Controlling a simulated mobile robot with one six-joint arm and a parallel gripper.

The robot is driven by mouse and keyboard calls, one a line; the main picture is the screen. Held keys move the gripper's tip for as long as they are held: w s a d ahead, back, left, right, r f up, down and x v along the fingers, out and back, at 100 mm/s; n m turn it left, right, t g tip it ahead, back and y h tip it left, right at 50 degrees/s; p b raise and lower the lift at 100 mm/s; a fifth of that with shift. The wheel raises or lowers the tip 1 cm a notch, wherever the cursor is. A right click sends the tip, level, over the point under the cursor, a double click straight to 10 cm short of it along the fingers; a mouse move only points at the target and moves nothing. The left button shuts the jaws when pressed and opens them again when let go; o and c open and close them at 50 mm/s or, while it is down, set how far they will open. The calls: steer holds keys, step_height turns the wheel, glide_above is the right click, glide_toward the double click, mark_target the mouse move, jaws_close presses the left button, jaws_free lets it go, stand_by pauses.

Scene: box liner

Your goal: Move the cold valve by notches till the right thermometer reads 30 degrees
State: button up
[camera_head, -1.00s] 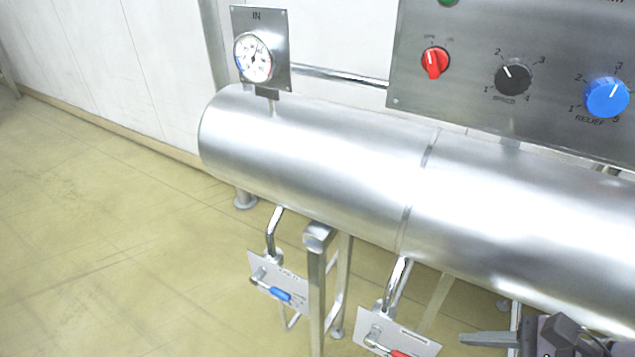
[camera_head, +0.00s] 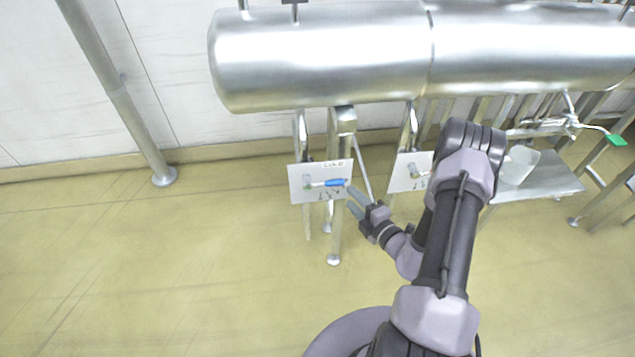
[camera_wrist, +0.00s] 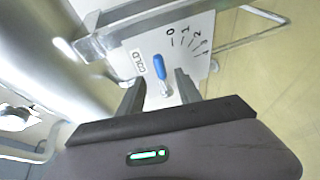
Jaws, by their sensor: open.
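The cold valve's blue handle (camera_head: 336,182) points right across its white plate (camera_head: 294,186), below the steel tank. In the wrist view the blue handle (camera_wrist: 159,67) lies on the plate (camera_wrist: 197,62), which carries marks from 0 upward. The handle points up the picture, to the side of the 0 mark; its exact notch is unclear. My gripper (camera_head: 352,201) is open, just right of and below the handle tip. In the wrist view my gripper (camera_wrist: 160,85) has one finger on each side of the lever in the picture; no contact is visible. The right thermometer is out of view.
A second valve plate (camera_head: 405,172) hangs to the right, partly behind my arm. A steel leg (camera_head: 338,225) stands just behind the cold plate. The large tank (camera_head: 320,55) lies above. The floor at left and front is clear.

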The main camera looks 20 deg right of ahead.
steer(key=b+x, duration=0.2)
steer(key=x, duration=1)
steer(key=shift+w+a+b, duration=0.2)
steer(key=shift+b, duration=0.2)
jaws_close()
stand_by(0.5)
